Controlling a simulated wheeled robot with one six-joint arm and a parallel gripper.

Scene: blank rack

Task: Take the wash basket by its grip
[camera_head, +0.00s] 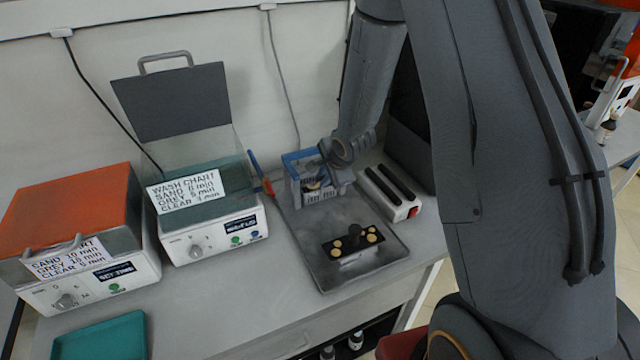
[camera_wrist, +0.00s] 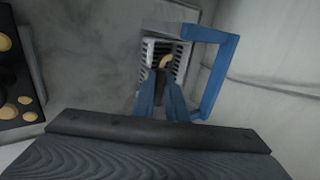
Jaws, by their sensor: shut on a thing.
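The wash basket (camera_head: 292,181) has a blue frame and pale slotted walls. It stands at the back of the grey tray on the bench, close to the wall. My gripper (camera_head: 325,172) reaches down to its right side from above and hides part of it. In the wrist view the fingers (camera_wrist: 162,84) are closed together at the basket, above its slotted part (camera_wrist: 150,46). The blue frame (camera_wrist: 231,62) rises at the right. A small tan piece (camera_wrist: 166,61) shows inside the basket. The exact contact at the grip is partly hidden.
A black plate with tan discs (camera_head: 341,247) lies on the grey tray (camera_head: 310,268). A white box with black bars (camera_head: 404,206) stands right of the basket. An open-lidded wash unit (camera_head: 192,239) and an orange-topped unit (camera_head: 70,210) stand left. A teal tray (camera_head: 100,340) lies front left.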

